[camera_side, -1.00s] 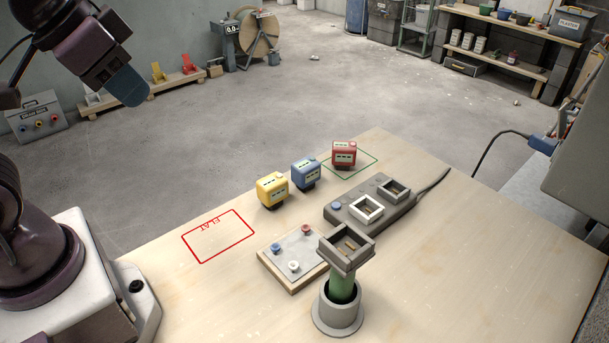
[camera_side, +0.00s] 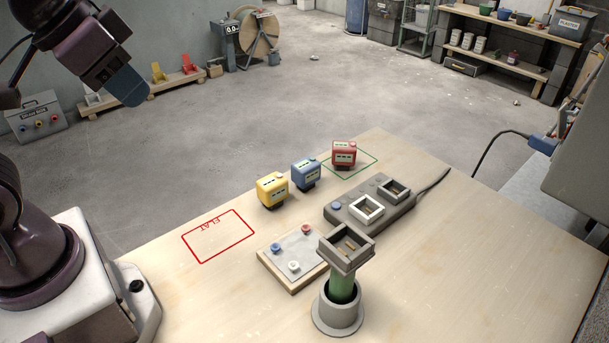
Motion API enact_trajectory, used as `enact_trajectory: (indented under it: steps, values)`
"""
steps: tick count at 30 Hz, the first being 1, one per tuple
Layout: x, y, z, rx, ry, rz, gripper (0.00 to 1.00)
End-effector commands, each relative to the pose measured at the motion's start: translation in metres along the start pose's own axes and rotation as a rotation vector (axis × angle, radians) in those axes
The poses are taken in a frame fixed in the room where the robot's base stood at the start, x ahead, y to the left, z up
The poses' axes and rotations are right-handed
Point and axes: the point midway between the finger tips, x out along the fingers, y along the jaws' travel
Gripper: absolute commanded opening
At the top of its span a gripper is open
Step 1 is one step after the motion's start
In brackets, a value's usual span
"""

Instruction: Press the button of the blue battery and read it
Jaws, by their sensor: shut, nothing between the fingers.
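The blue battery (camera_side: 306,173) stands on the wooden table between the yellow battery (camera_side: 272,189) on its left and the red battery (camera_side: 344,153) on its right. The red battery stands in a green outlined area (camera_side: 372,168). My gripper (camera_side: 128,88) is at the upper left, high above and well away from the batteries. Its blue fingers are shut with nothing between them.
A grey charger (camera_side: 350,214) with two square sockets and a cable lies right of centre. A board with small knobs (camera_side: 268,255) and a green-stemmed socket stand (camera_side: 342,288) are in front. A red outlined area marked FLAT (camera_side: 247,238) is empty. The table's right side is clear.

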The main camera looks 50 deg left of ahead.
Motion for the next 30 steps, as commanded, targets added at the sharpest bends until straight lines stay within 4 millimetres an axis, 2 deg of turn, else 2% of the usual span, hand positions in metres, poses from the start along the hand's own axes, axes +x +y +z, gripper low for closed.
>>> enact_trajectory:
  steps: [18, 25, 30]
  values:
    - [0.003, 0.0, 0.001, 0.001, -0.016, 0.001, 0.0]
    - [0.033, 0.0, -0.001, -0.008, -0.166, 0.008, 0.0]
    - [0.068, -0.001, -0.025, -0.06, -0.24, 0.018, 0.0]
